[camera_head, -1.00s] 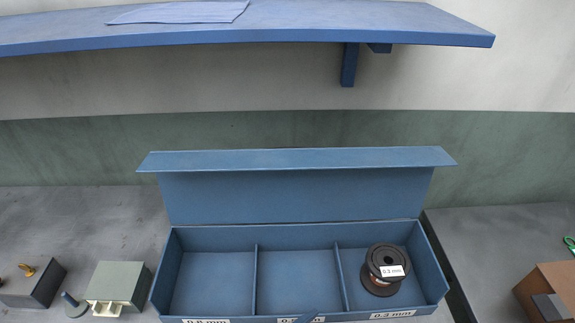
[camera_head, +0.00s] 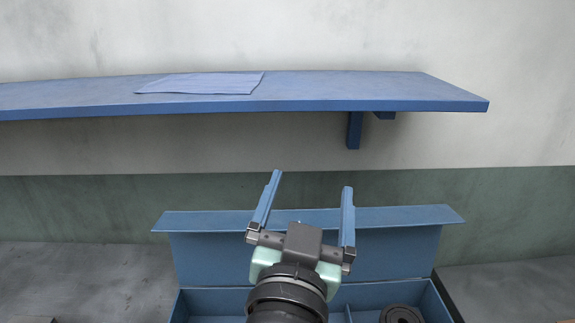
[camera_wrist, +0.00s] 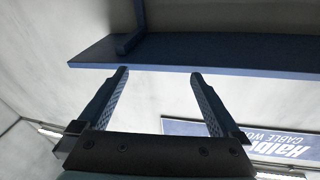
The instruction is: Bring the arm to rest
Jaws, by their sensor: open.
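My gripper (camera_head: 305,207) is raised in front of the blue box in the head view, its two blue fingers spread apart with nothing between them. It also shows open and empty in the wrist view (camera_wrist: 160,76), with the underside of the shelf (camera_wrist: 200,52) beyond it. The blue compartment box (camera_head: 210,300) sits on the bench with its lid standing open. A dark spool (camera_head: 402,315) shows in its right compartment, cut by the bottom edge. My arm hides part of the box, and the box's front is out of view.
A blue wall shelf (camera_head: 330,97) with a sheet of paper (camera_head: 200,83) on it runs above and behind the box. Bare bench (camera_head: 80,270) lies left of the box. A blue lettered sign (camera_wrist: 240,138) shows in the wrist view.

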